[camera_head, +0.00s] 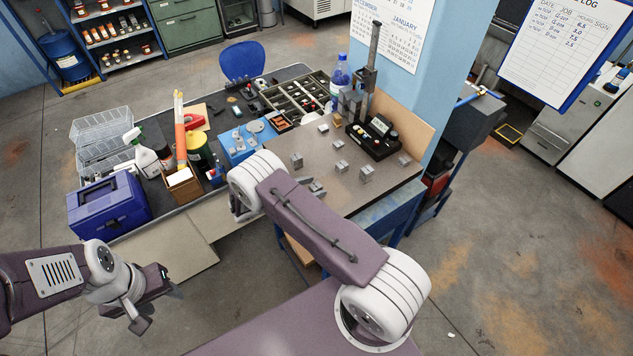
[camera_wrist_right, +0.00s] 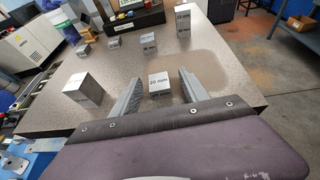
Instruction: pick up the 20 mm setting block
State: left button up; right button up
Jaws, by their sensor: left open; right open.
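The 20 mm setting block (camera_wrist_right: 160,84) is a small grey block with its label on top, standing on the bench plate in the right wrist view. My right gripper (camera_wrist_right: 159,76) is open, with one finger on each side of the block and visible gaps between. The block is not gripped. In the head view my right gripper (camera_head: 316,187) is low over the plate's near edge, partly hidden by my arm; I cannot clearly pick out the block there. My left gripper (camera_head: 158,304) is open and empty, out over the floor at lower left.
A larger grey block (camera_wrist_right: 84,89) stands left of the right gripper; taller labelled blocks (camera_wrist_right: 183,20) stand farther off. In the head view a black instrument (camera_head: 374,137) is at the back of the plate (camera_head: 345,200). A blue toolbox (camera_head: 108,205) stands at left.

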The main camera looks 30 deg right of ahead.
jog(key=shift+w+d+f, duration=0.1)
jog(key=shift+d+f, duration=0.1)
jog(key=shift+a, duration=0.2)
jog(key=c, duration=0.5)
jog(key=shift+r, duration=0.1)
jog(key=c, duration=0.5)
jog(key=shift+d, duration=0.1)
grip_shut()
